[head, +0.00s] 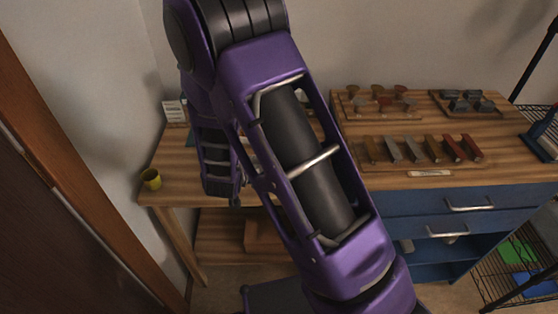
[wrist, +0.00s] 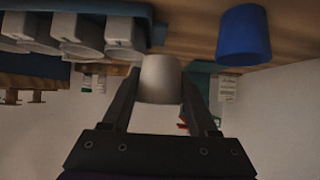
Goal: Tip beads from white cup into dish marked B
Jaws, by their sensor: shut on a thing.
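In the wrist view my gripper (wrist: 160,82) is shut on the white cup (wrist: 160,78), with one finger on each side of it. The wrist picture looks turned over, with the wooden tabletop along its top edge. Whether the cup holds beads cannot be seen. I cannot make out a dish marked B in either view. In the head view my purple arm covers the middle of the table, and the held cup does not show clearly there.
A blue cup (wrist: 243,36) stands beside the white cup in the wrist view. White containers (wrist: 78,34) sit in a blue rack at upper left.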

